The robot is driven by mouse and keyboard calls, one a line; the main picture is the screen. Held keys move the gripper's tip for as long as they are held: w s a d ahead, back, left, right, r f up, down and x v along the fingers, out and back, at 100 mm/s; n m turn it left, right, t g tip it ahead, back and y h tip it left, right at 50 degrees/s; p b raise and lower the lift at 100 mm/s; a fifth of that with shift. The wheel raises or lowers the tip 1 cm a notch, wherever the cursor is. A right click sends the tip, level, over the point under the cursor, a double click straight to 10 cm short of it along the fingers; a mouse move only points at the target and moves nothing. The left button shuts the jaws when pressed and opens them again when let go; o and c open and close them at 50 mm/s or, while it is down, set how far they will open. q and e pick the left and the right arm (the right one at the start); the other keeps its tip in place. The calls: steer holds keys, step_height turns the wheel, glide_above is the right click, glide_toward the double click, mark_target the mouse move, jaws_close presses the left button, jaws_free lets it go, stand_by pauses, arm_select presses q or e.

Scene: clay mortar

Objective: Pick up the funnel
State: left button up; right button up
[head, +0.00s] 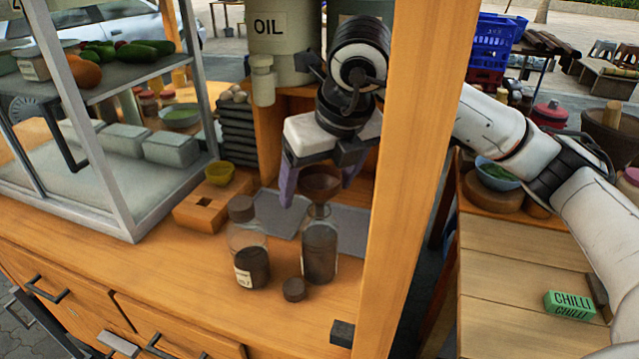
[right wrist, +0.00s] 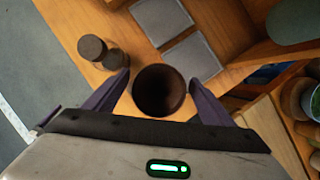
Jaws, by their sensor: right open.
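The brown funnel (head: 320,180) sits upright in the mouth of a glass jar (head: 320,255) with dark contents on the wooden counter. My right gripper (head: 318,188) is open, reaching down from above, with one purple finger on each side of the funnel's bowl. In the right wrist view the funnel (right wrist: 161,92) shows as a dark round bowl between the open fingers (right wrist: 158,98), with a gap visible on both sides. The funnel's spout shows only faintly at the jar's neck. My left gripper is not in view.
A second jar (head: 247,245) with a dark lid stands close left of the funnel's jar. A loose dark lid (head: 293,289) lies in front. A wooden post (head: 415,180) rises close on the right. A glass display case (head: 110,130) stands left.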

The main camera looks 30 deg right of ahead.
steer(key=shift+x, duration=1.6)
steer(key=shift+s, duration=0.15)
steer(key=c, duration=1.1)
steer(key=shift+c, duration=0.2)
steer(key=shift+r, duration=0.2)
step_height(320, 180, up, 9)
steer(key=shift+a+r, duration=0.1)
steer(key=shift+r, duration=0.75)
step_height(320, 180, up, 4)
steer(key=p, duration=0.3)
